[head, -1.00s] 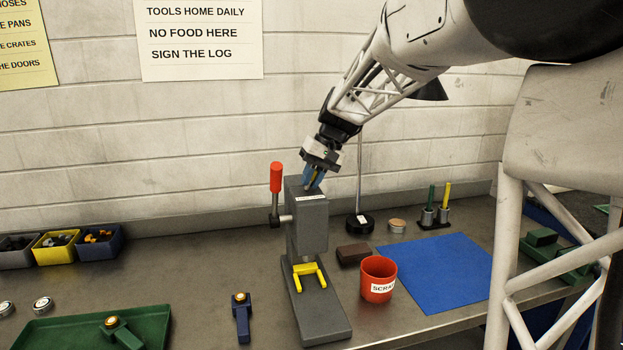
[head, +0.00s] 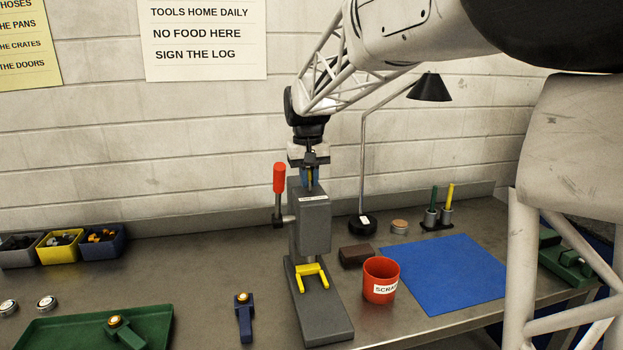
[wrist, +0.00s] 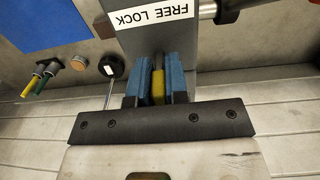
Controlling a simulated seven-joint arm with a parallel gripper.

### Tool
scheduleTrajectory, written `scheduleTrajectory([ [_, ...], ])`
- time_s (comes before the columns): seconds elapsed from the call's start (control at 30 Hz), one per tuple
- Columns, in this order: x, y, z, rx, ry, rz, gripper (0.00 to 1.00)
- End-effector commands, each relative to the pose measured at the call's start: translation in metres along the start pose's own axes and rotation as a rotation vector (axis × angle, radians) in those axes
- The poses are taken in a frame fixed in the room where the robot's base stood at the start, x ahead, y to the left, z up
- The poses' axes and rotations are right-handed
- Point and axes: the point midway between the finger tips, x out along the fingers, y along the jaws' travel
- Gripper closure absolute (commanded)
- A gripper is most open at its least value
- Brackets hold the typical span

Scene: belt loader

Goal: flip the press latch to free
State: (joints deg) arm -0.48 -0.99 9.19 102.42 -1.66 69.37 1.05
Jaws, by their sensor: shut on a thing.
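The grey press (head: 314,228) stands upright on the bench, with a red-knobbed lever (head: 279,180) on its left side and a yellow fork (head: 311,272) low on its front. My gripper (head: 310,181) points straight down at the press top. In the wrist view, its blue fingers (wrist: 160,82) are shut on the yellow latch (wrist: 158,85), one on each side. A white label (wrist: 168,15) reading FREE LOCK lies beside the latch and appears upside down there. The fingers hide much of the latch in the head view, and its exact angle is hard to tell.
A black lamp (head: 430,88) stands behind and right of the press. A red cup (head: 381,281), a brown block (head: 357,255) and a blue mat (head: 445,272) are to the right. A blue clamp-like part (head: 244,318) and a green tray (head: 70,330) lie to the left.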

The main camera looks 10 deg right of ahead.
Motion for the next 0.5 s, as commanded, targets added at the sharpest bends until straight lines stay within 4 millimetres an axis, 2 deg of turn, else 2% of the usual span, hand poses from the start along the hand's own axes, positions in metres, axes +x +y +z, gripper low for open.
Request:
scheduleTrajectory([
  [0.2,0.0005,-0.005,-0.0001,-0.002,0.0,0.114,1.0],
  [0.5,0.0005,-0.0054,-0.0001,0.001,0.0,0.171,1.0],
])
